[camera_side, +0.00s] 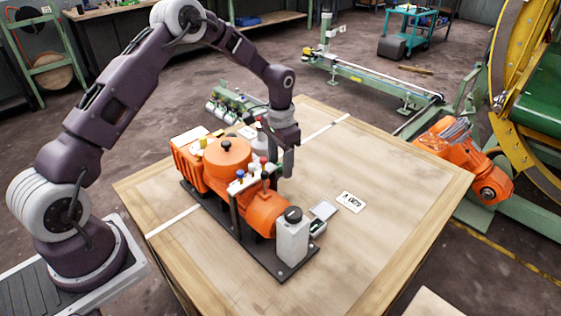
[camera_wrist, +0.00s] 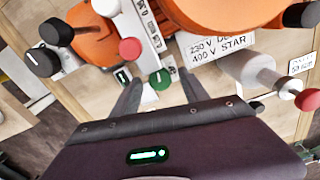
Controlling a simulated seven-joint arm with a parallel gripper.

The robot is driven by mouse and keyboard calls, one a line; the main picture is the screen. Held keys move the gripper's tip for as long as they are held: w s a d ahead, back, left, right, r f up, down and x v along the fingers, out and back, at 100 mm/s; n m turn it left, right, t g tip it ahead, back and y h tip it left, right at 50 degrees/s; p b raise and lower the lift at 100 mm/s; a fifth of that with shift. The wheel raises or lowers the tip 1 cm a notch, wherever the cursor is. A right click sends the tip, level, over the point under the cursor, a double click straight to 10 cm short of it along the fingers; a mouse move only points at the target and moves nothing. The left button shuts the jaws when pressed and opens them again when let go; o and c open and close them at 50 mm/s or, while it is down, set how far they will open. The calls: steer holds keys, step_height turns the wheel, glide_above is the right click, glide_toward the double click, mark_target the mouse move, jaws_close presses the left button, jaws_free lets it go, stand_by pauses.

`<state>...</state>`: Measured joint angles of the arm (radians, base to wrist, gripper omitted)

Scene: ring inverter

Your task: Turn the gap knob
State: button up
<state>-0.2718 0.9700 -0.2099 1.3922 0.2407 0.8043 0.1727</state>
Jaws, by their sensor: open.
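An orange machine (camera_side: 228,156) stands on a dark base plate on the wooden table. It carries several knobs, and I cannot tell which is the gap knob. A black knob (camera_side: 227,146) tops the orange drum, and a dark round cap (camera_side: 293,214) tops a grey post. My gripper (camera_side: 288,170) points down behind the machine's small knobs. In the wrist view its fingers (camera_wrist: 157,88) are apart and empty, with a green knob (camera_wrist: 160,78) beyond and between them in the picture. Also there are a red knob (camera_wrist: 130,49) and black knobs (camera_wrist: 57,32) at left.
In the wrist view a voltage label (camera_wrist: 218,46), a metal cylinder (camera_wrist: 250,72) and a red ball end (camera_wrist: 307,100) lie right of the fingers. In the side view a small printed card (camera_side: 350,202) lies on the table (camera_side: 390,190). Its right side is mostly clear.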

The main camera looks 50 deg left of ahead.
mark_target(280, 166)
steer(key=shift+c, duration=0.4)
jaws_close()
steer(key=shift+m, duration=1.4)
steer(key=shift+o, duration=0.4)
jaws_free()
step_height(280, 166, up, 7)
steer(key=shift+r, duration=0.1)
